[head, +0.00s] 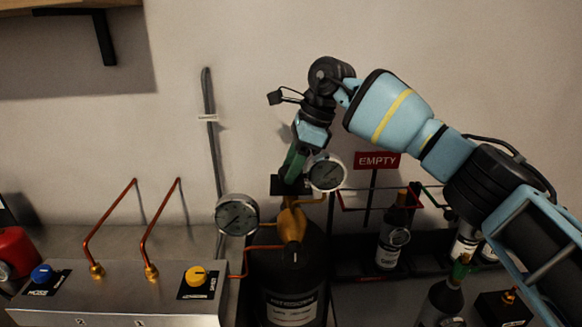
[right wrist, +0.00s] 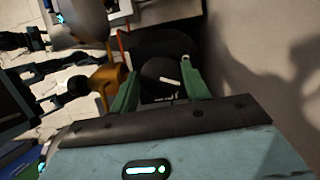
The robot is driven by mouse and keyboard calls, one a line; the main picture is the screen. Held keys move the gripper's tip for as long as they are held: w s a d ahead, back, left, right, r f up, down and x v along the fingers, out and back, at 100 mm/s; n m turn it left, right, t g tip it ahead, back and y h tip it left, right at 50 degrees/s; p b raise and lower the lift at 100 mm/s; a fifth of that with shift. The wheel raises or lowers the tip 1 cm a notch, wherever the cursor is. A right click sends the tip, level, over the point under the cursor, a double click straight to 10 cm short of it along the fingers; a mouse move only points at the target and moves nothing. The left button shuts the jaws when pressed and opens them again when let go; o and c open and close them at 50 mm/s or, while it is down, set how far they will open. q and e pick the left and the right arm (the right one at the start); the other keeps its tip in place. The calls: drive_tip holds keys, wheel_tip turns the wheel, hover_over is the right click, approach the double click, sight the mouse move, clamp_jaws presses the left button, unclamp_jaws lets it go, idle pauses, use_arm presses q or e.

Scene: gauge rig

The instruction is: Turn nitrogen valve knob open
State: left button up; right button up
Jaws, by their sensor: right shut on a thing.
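The tall dark cylinder (head: 290,265) stands at the bottom centre of the head view, its label hard to read. A brass valve body (head: 291,224) sits on top, with a black plate (head: 278,184) above it. My right gripper (head: 292,171) reaches down to this plate from above, and its green fingers cover the knob in the head view. In the right wrist view, the round black knob (right wrist: 160,72) with a white pointer mark sits between the two green fingers. The right gripper is shut on it. My left gripper is not in view.
Two round gauges, left (head: 237,214) and right (head: 327,173), flank the valve closely. A metal box (head: 120,290) with blue and yellow knobs and copper pipes stands left. A red EMPTY sign (head: 377,160) and dark bottles (head: 393,240) stand right. The wall is behind.

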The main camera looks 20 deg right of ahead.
drive_tip(key=shift+w+f+n+g+b, duration=0.15)
drive_tip(key=shift+n+g+b, duration=0.2)
drive_tip(key=shift+n, duration=0.55)
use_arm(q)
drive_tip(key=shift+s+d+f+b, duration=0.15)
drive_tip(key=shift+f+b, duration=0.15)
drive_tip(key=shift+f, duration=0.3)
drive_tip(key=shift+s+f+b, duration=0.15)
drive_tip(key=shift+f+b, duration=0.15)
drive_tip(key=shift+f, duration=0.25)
use_arm(e)
drive_tip(key=shift+n+g, duration=0.65)
drive_tip(key=shift+n, duration=0.95)
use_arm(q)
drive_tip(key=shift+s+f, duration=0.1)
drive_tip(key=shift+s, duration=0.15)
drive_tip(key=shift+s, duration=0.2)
use_arm(e)
drive_tip(key=o, duration=1)
drive_tip(key=shift+r, duration=0.2)
